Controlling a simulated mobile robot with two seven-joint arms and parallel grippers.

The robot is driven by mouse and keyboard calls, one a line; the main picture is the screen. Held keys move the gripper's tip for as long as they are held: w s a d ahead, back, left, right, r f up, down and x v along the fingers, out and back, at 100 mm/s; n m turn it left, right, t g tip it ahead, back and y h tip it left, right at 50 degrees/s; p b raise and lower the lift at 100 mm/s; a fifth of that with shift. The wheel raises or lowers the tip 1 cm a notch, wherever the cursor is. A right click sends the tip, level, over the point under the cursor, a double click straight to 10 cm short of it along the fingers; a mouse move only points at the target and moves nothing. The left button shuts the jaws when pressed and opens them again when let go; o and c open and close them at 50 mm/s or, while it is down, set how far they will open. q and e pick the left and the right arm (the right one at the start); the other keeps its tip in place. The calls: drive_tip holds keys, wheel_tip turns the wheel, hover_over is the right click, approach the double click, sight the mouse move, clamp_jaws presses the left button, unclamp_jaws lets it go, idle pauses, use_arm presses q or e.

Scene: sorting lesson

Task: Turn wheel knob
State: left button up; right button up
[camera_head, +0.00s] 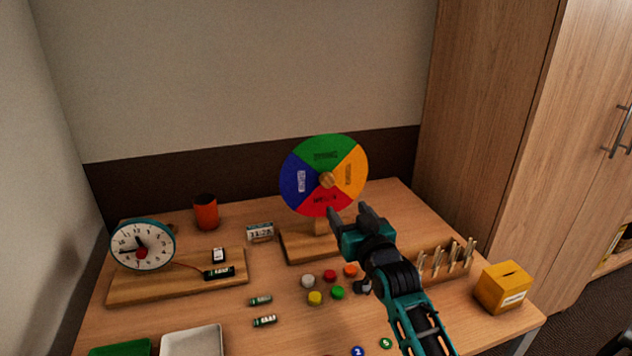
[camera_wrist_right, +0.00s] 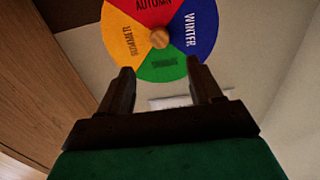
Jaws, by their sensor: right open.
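The season wheel (camera_head: 325,150) stands upright on a wooden base (camera_head: 298,246) near the back of the table. It has green, orange, red and blue quarters, with red at the bottom in the head view. Its round wooden knob (camera_head: 327,180) sits at the centre. My right gripper (camera_head: 351,212) is open and empty, in front of the wheel's lower right edge and apart from the knob. In the right wrist view the two fingers (camera_wrist_right: 160,80) point at the wheel (camera_wrist_right: 160,68), with the knob (camera_wrist_right: 160,39) beyond the tips. My left gripper is not in view.
A clock (camera_head: 142,246) on a wooden board and an orange cup (camera_head: 206,213) stand at left. Several coloured buttons (camera_head: 330,276) and batteries lie in front of the wheel. A peg rack (camera_head: 446,262) and a yellow box (camera_head: 502,288) stand at right, beside a tall cabinet (camera_head: 495,110).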

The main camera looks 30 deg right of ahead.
sight(329, 183)
drive_tip(key=b+x, duration=0.1)
drive_tip(key=x, duration=1)
drive_tip(key=shift+w+r, duration=0.1)
drive_tip(key=shift+w, duration=0.1)
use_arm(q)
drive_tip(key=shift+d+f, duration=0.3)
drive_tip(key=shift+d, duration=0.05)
use_arm(e)
drive_tip(key=shift+w+d, duration=0.15)
drive_tip(key=shift+w, duration=0.25)
drive_tip(key=shift+c, duration=0.4)
drive_tip(key=c, duration=1)
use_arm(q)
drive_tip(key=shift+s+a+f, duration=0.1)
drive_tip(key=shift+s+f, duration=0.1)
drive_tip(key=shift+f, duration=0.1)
use_arm(e)
drive_tip(key=shift+o, duration=0.2)
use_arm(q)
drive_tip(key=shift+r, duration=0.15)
use_arm(e)
drive_tip(key=shift+n, duration=0.3)
